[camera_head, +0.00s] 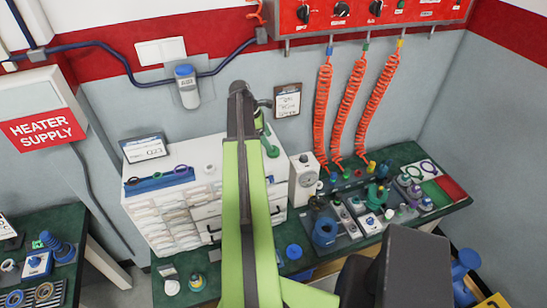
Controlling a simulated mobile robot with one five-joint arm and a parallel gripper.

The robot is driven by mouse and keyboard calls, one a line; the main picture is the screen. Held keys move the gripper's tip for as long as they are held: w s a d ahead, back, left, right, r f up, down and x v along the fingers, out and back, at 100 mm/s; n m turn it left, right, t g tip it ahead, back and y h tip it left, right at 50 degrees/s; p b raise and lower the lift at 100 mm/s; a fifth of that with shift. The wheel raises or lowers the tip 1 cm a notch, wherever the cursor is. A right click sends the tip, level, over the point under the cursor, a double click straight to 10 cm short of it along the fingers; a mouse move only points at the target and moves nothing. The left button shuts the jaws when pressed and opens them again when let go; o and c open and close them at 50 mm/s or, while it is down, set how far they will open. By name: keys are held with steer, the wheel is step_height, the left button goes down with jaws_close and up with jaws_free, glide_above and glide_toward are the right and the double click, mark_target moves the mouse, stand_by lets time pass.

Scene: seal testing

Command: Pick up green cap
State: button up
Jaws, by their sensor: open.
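My lime-green arm rises through the middle of the head view and blocks part of the bench and white cabinet. I cannot make out its gripper or fingertips, so their place relative to any cap is not shown. No part can be singled out surely as the green cap. A green fitting (375,197) stands among the parts on the right bench. A green object (270,149) shows just right of my arm, above the cabinet, partly hidden by it. A small green part (37,244) is on the left bench.
The right bench (459,205) is crowded with fittings, rings and trays. A white drawer cabinet (180,215) holds a blue rack (158,180). A white gauge unit (303,181) stands beside it. Orange coiled hoses (349,105) hang above the bench. A gap separates the two benches.

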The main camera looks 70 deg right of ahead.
mark_target(273, 146)
steer(key=b+x, duration=0.4)
steer(key=x, duration=0.1)
steer(key=shift+s+f+b, duration=0.1)
steer(key=shift+s+b, duration=0.15)
steer(key=shift+b, duration=0.15)
steer(key=shift+r, duration=0.2)
steer(key=c, duration=1.4)
